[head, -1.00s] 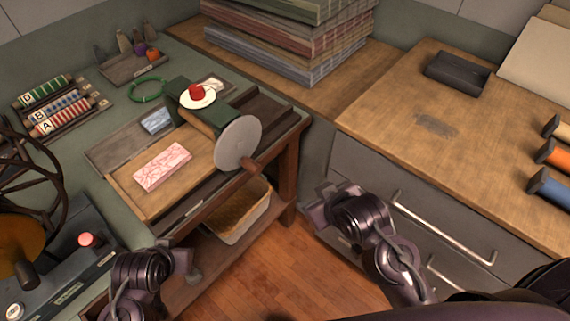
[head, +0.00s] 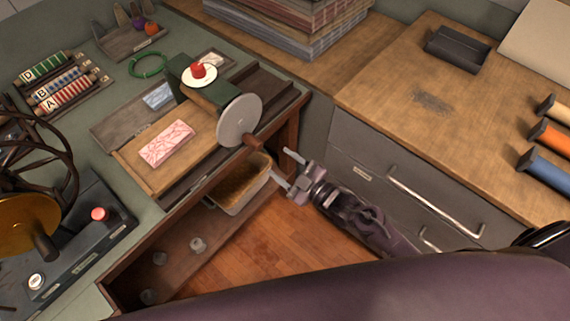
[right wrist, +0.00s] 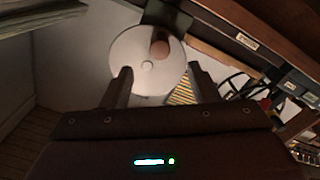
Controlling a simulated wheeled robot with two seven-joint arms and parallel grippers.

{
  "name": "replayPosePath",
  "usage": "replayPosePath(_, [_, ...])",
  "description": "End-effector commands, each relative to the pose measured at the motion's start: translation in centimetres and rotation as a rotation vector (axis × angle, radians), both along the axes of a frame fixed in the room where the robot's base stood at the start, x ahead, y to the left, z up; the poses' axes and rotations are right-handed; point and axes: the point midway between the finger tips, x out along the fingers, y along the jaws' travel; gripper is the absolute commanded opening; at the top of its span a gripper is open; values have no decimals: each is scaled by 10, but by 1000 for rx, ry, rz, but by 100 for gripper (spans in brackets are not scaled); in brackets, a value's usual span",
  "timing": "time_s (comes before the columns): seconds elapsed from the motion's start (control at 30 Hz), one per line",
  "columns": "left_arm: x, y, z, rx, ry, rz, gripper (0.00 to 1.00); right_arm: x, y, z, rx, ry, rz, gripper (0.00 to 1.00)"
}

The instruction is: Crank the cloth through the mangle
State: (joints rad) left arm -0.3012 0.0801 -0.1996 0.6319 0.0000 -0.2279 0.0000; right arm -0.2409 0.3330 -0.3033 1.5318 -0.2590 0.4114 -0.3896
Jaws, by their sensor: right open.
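The mangle (head: 217,99) is a dark green body with a red knob on top, standing on the green bench. Its pale grey crank disc (head: 238,121) faces right, with a brown handle (head: 253,141) sticking out. The pink patterned cloth (head: 167,143) lies flat on the wooden board in front of the mangle. My right gripper (head: 284,168) is open and empty, a little below and right of the handle. In the right wrist view the disc (right wrist: 132,58) and the handle (right wrist: 160,47) show ahead, beyond the fingers. My left gripper is out of view.
A blue cloth (head: 158,96) lies behind the pink one. A bin (head: 243,187) sits on the shelf below the bench. A wooden counter (head: 400,120) with drawers and spools is at right.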

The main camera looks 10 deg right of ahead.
Motion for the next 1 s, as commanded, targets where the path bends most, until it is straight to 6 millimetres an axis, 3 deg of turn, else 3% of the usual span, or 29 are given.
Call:
replayPosePath(0.27, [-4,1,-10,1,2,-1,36,13,9,-1,6,-12,3,55])
replayPosePath(1.0, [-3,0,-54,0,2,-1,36,85,62,-2,6,-11,4,55])
